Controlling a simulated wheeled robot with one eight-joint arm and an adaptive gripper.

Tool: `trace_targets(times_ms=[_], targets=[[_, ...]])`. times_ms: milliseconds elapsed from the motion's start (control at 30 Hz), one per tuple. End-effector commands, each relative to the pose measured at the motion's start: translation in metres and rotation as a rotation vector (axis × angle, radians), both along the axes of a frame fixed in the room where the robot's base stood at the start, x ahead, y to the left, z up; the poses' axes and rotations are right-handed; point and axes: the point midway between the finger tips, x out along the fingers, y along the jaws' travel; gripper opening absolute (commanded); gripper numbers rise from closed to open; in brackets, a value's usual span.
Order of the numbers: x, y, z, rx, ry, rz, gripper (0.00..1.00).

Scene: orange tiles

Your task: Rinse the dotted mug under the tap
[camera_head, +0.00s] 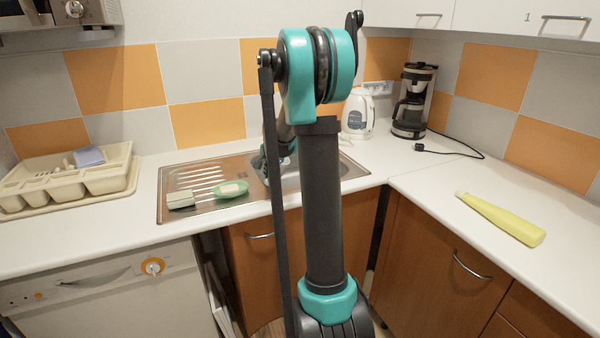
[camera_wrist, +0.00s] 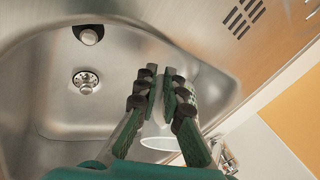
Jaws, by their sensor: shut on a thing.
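My gripper (camera_wrist: 160,88) is over the sink basin in the wrist view, its two dark fingers close together around a pale grey-white thing (camera_wrist: 157,132). A shiny metal fitting (camera_wrist: 226,158), possibly part of the tap, shows at lower right there.
A brush (camera_head: 181,199) and a green soap dish (camera_head: 231,190) lie on the drainboard. A cream cutlery tray (camera_head: 70,188) is at left. A white kettle (camera_head: 358,113) and coffee maker (camera_head: 413,100) stand behind right. A yellow bottle-like thing (camera_head: 500,217) lies on the mostly clear right counter.

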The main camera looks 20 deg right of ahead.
Motion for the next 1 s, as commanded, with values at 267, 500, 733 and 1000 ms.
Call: trace_targets(times_ms=[267, 500, 733, 1000], targets=[[-0.009, -0.014, 0.008, 0.138, -0.101, -0.004, 0.0], [-0.012, -0.018, 0.021, 0.313, -0.229, -0.004, 0.0], [-0.013, -0.02, 0.033, 0.483, -0.353, -0.004, 0.0], [-0.017, -0.026, 0.046, 0.664, -0.482, -0.003, 0.0]])
